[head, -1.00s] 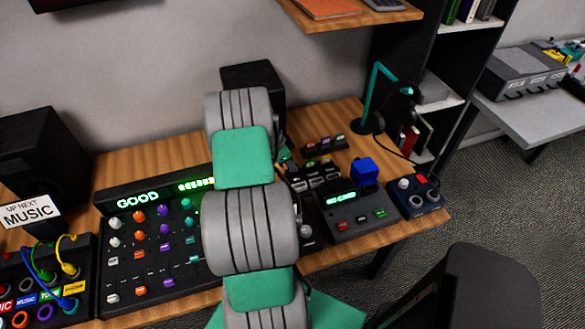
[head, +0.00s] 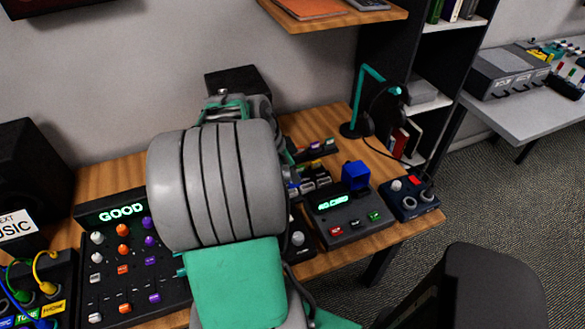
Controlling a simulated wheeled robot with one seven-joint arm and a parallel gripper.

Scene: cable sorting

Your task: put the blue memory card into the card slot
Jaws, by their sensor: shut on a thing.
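The card reader (head: 345,224) is a dark grey box on the right part of the wooden desk. Its lit green display (head: 333,202) seems to read "NO CARD", and red and green buttons sit below it. A blue block (head: 356,175) stands at its back edge; I cannot tell the slot itself. My grey and green arm (head: 218,185) covers the middle of the desk. My gripper is hidden behind the arm, so what it holds does not show. I cannot make out the blue memory card for sure.
Small racks of coloured cards (head: 316,148) stand behind the reader. A dark blue box with knobs (head: 412,198) is to its right, and a teal headphone stand (head: 366,100) behind. A mixer panel (head: 118,260) lies left. A black chair (head: 460,290) is in front.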

